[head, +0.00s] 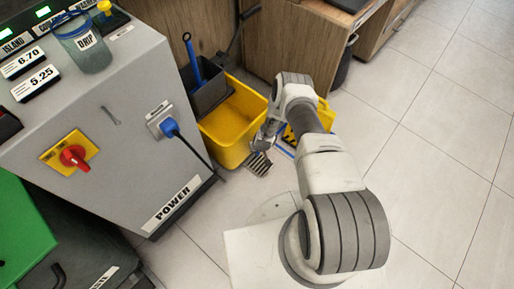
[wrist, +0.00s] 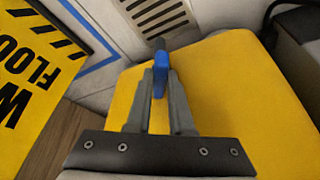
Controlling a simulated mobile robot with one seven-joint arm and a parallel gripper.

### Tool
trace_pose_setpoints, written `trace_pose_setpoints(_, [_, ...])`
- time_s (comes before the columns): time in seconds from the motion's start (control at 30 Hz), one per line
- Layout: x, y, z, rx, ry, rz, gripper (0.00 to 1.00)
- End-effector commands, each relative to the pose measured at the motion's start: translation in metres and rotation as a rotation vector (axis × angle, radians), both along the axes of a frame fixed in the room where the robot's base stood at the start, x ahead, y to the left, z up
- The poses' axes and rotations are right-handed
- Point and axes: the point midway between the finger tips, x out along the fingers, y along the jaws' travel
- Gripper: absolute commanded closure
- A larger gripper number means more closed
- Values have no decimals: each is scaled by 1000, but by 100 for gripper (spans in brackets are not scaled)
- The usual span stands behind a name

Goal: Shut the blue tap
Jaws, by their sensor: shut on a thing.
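The blue tap (wrist: 160,64) shows in the wrist view as a small upright blue handle with a dark part at its top. It stands out against a yellow surface, which seems to be the side of the yellow bucket (head: 222,155). My gripper (wrist: 160,88) is shut on the blue tap, with one grey finger on each side of it. In the head view my gripper (head: 267,137) is low, at the right side of the bucket. The tap cannot be made out there, and its lower end is hidden between the fingers.
A yellow floor sign (head: 299,124) stands just right of my gripper; it also shows in the wrist view (wrist: 35,70). A floor grate (head: 260,164) lies in front. The grey cabinet (head: 120,150) with a power plug is at left. Tiled floor at right is clear.

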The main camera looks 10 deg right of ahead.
Motion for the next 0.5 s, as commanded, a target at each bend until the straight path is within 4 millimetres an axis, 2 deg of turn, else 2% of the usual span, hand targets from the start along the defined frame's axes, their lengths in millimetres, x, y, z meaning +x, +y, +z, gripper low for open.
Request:
trace_pose_setpoints(0.27, [0,1,0,0,0,-13,100])
trace_pose_setpoints(0.5, [0,3,0,-1,0,-109,100])
